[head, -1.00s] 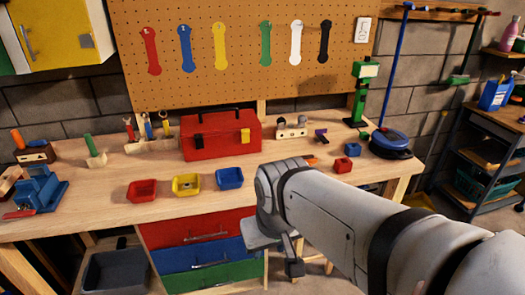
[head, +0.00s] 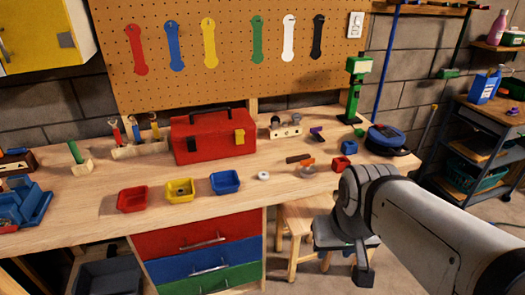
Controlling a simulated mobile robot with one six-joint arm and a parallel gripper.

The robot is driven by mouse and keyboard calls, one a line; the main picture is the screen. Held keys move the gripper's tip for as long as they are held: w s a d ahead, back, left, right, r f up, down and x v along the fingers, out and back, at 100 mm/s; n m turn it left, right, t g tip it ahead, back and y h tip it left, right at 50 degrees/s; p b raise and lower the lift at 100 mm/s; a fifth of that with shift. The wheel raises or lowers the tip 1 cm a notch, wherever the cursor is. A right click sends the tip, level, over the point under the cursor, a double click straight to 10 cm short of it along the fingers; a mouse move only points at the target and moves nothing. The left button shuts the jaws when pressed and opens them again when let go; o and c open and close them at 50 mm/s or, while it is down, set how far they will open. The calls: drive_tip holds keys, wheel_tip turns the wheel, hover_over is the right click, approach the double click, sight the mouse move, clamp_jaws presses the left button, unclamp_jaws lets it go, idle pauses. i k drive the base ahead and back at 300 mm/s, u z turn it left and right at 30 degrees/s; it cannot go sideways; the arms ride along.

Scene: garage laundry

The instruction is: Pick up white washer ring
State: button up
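The white washer ring (head: 263,176) is a small pale ring with a dark centre. It lies flat on the wooden workbench (head: 90,218), right of the blue bin (head: 225,182) and near the front edge. My arm comes in from the right. My gripper (head: 360,262) seems to hang below the arm's bend, in front of the bench and to the right of the ring, apart from it. The arm hides much of it, so its opening cannot be made out.
A yellow bin (head: 181,190) and a red bin (head: 132,199) stand left of the blue one. A red toolbox (head: 205,139) is behind. A brown-handled tool (head: 299,159), an orange item (head: 309,165) and a red block (head: 338,164) lie right of the ring.

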sight(264, 176)
drive_tip(key=u, duration=0.05)
drive_tip(key=i, duration=1)
drive_tip(key=z, duration=0.05)
